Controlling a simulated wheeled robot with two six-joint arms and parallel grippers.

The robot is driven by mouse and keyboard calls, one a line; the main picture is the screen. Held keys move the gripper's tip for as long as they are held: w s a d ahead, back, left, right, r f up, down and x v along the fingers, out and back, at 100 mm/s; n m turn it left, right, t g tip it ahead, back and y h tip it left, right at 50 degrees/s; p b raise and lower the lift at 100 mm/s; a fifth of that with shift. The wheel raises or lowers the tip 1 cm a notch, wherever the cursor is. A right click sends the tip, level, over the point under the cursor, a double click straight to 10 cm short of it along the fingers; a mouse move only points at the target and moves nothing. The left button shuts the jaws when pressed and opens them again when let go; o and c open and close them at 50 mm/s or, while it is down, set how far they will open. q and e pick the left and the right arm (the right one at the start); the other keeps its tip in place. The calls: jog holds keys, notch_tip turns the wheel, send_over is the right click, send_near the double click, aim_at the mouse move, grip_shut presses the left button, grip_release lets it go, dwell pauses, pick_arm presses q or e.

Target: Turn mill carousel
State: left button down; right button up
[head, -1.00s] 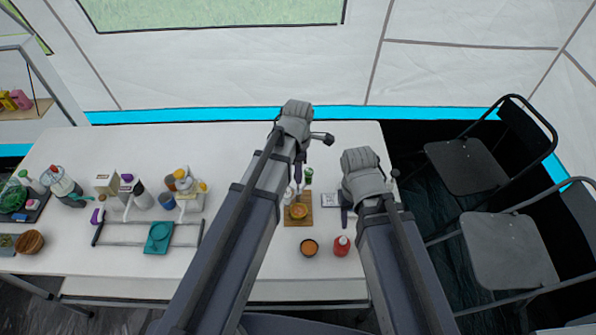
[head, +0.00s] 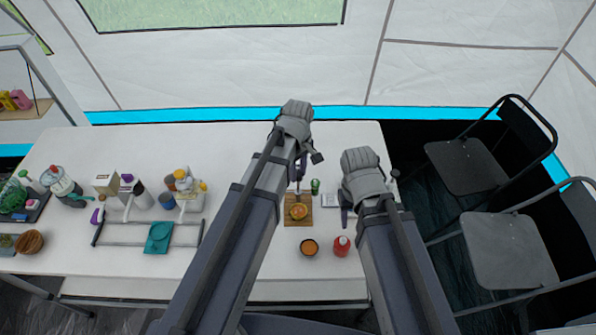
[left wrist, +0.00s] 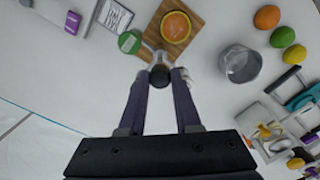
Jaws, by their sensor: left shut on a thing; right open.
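The mill carousel shows only in part. In the left wrist view its dark round knob (left wrist: 160,76) is between my left gripper's fingertips, with pale arms spreading beneath it. A green-topped mill (left wrist: 130,42) stands beside the knob; it also shows in the head view (head: 315,186). A pale piece at the right finger is mostly hidden. My left gripper (head: 298,180) is shut on the knob from above. My right gripper (head: 345,215) is open and empty, to the right of the carousel, low near the table.
A wooden board (head: 290,220) with a round orange item (head: 299,211) lies just in front of the carousel. A rack (head: 120,244) and several kitchen items stand left.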

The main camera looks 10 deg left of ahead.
pick_arm(q)
jog(key=m, duration=0.4)
jog(key=shift+m, duration=0.3)
jog(key=m, duration=0.3)
jog(key=shift+m, duration=0.3)
jog(key=m, duration=0.4)
jog(key=shift+m, duration=2.4)
jog(key=c, duration=0.6)
grip_release()
jog(key=shift+r, duration=0.15)
